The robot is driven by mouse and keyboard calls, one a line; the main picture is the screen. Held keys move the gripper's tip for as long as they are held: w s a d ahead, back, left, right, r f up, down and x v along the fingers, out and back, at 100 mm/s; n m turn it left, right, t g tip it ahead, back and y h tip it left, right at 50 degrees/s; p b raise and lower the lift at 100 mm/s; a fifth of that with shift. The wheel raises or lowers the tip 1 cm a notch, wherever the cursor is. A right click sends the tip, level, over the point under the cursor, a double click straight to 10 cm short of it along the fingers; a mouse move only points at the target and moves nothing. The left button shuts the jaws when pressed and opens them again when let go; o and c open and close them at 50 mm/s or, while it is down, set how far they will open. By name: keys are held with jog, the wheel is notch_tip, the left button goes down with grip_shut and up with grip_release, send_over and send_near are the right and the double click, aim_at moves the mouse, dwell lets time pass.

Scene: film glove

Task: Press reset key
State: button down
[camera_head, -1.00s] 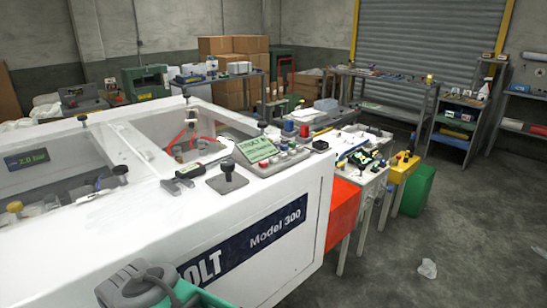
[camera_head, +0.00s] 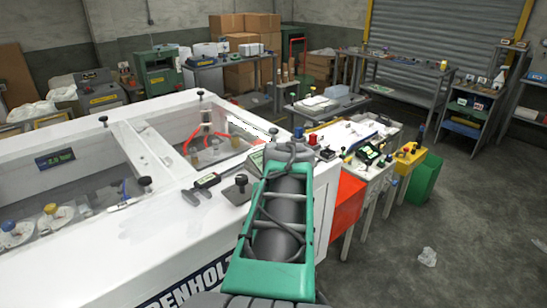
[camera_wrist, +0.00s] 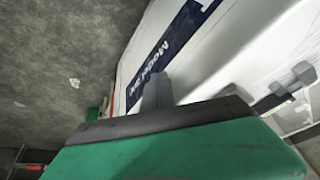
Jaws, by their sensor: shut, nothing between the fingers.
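The grey-green control panel (camera_head: 257,160) on the white machine's top shows only as a sliver. My green and grey arm covers the rest of it, including its row of keys, so I cannot see the reset key. My gripper (camera_wrist: 157,88) shows in the wrist view as a narrow grey shape beyond the green housing. It is shut with nothing in it and appears in front of the machine's side with the dark blue Model label (camera_wrist: 165,55). Its fingertips are hidden in the head view, and I cannot tell its distance to the panel.
The white machine (camera_head: 90,250) fills the left. A black knob (camera_head: 241,180) and a caliper-like tool (camera_head: 207,181) sit on its top beside my arm. Blue (camera_head: 298,132) and red (camera_head: 312,137) items stand behind the panel. Open floor (camera_head: 460,220) lies right.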

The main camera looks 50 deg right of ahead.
jog(key=w+d+r+m+t+h, duration=0.1)
jog(key=w+d+r+m+t, duration=0.1)
jog(key=r, duration=0.7)
jog(key=w+d+r+m+t+h+p, duration=0.1)
jog(key=w+d+r+m+t, duration=0.1)
jog(key=d+r, duration=0.4)
notch_tip(320, 180, up, 3)
jog(key=shift+w+d+r+m+h, duration=0.1)
jog(key=shift+w+d+m+h, duration=0.4)
jog(key=shift+w, duration=0.6)
jog(key=shift+a, duration=0.1)
notch_tip(320, 180, down, 9)
jog(key=b, duration=0.7)
jog(key=shift+f+b, duration=0.35)
jog(key=shift+b, duration=0.1)
